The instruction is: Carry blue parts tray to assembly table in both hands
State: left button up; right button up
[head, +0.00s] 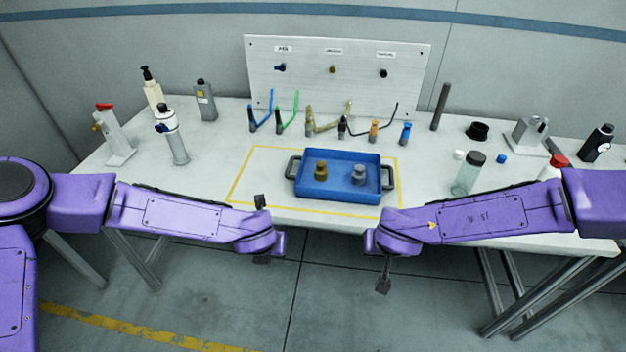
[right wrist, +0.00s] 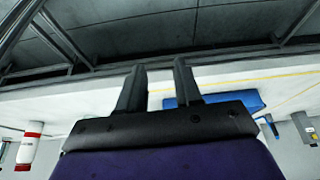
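The blue parts tray (head: 340,190) sits on the white table (head: 215,185), inside a yellow outlined rectangle. It has a dark handle at its left end (head: 293,167) and one at its right end (head: 389,177). A brass fitting (head: 321,171) and a grey fitting (head: 359,175) stand in it. My left gripper (head: 262,231) is open and empty at the table's front edge, left of the tray. My right gripper (head: 383,272) is in front of the table, below the tray in the picture. The right wrist view shows its fingers (right wrist: 159,88) apart and empty, with part of the blue tray (right wrist: 222,103) beyond.
Behind the tray are several small colored fittings and a white panel (head: 335,95). Bottles and a white stand (head: 115,135) are at the left. A clear jar (head: 468,175), a red-capped bottle and a black bottle (head: 597,143) are at the right. Table legs show below.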

jog(key=v, duration=0.8)
jog(key=shift+s+d+r, duration=0.2)
jog(key=shift+d+r, duration=0.05)
jog(key=shift+r, duration=0.05)
